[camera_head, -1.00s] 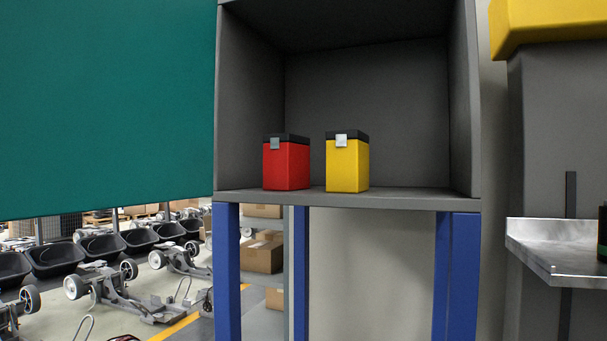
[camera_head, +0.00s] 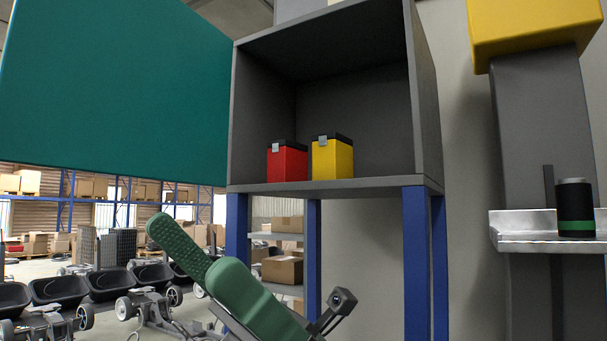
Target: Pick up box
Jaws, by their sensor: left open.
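A red box (camera_head: 287,163) with a black lid and a grey clasp stands upright in the open grey cabinet (camera_head: 300,187). A yellow box (camera_head: 332,159) of the same kind stands close to its right. My right gripper is not in view.
The cabinet's green door (camera_head: 120,95) stands open to the left. Blue legs (camera_head: 416,260) carry the cabinet. At the right, a metal shelf (camera_head: 520,235) holds a black cylinder with a green band (camera_head: 575,208). Cardboard boxes (camera_head: 283,268) and chassis with black tubs (camera_head: 60,290) are behind.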

